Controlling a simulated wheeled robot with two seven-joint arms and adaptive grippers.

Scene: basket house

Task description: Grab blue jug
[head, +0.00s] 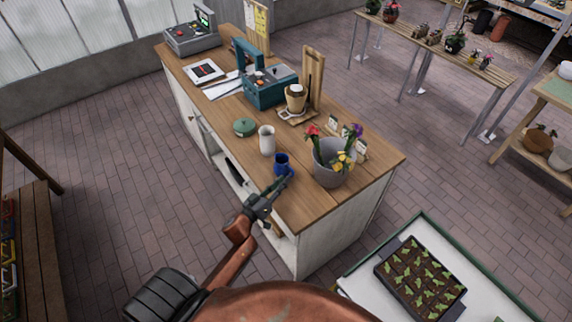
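The blue jug (281,163) stands upright near the front edge of the wooden counter, its handle side toward the lower right. My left gripper (283,183) reaches in from below, with its fingertips right by the lower part and handle of the jug. I cannot tell whether the fingers touch the jug or how far apart they are. My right gripper is not in view.
A white cylindrical vase (266,140) stands close behind the jug, and a grey bucket of flowers (331,166) stands to its right. A green lidded dish (244,127) is farther left. The counter (302,208) is clear in front of the bucket. A seedling tray (419,279) lies at lower right.

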